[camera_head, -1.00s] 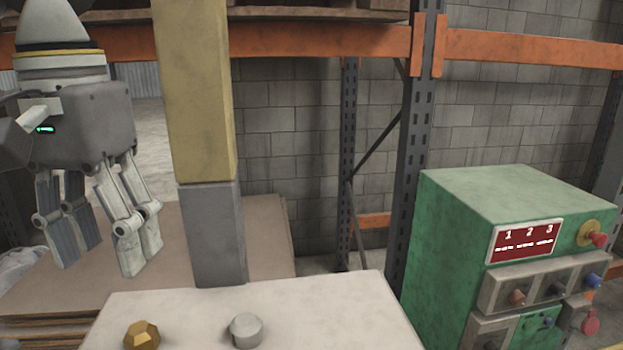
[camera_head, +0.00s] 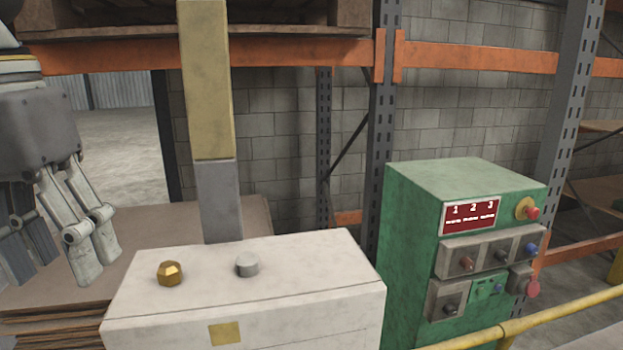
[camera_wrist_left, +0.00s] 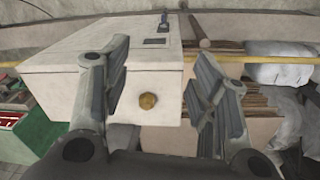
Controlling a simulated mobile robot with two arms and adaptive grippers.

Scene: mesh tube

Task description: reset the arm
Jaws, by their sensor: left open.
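My left gripper (camera_head: 50,262) hangs at the left edge of the head view, pointing down, with its fingers apart and nothing between them. Part of it is cut off by the frame. In the left wrist view its two fingers (camera_wrist_left: 160,115) stand wide apart on either side of the view, empty. My right gripper is in neither view.
The white box (camera_head: 300,270) carries a golden faceted piece (camera_head: 170,273) and a grey cylinder (camera_head: 247,264). A yellow and grey post (camera_head: 208,90) rises behind it. A green control cabinet (camera_head: 412,240) stands right, with a yellow rail (camera_head: 560,312) in front. Stacked boards (camera_head: 150,240) lie behind.

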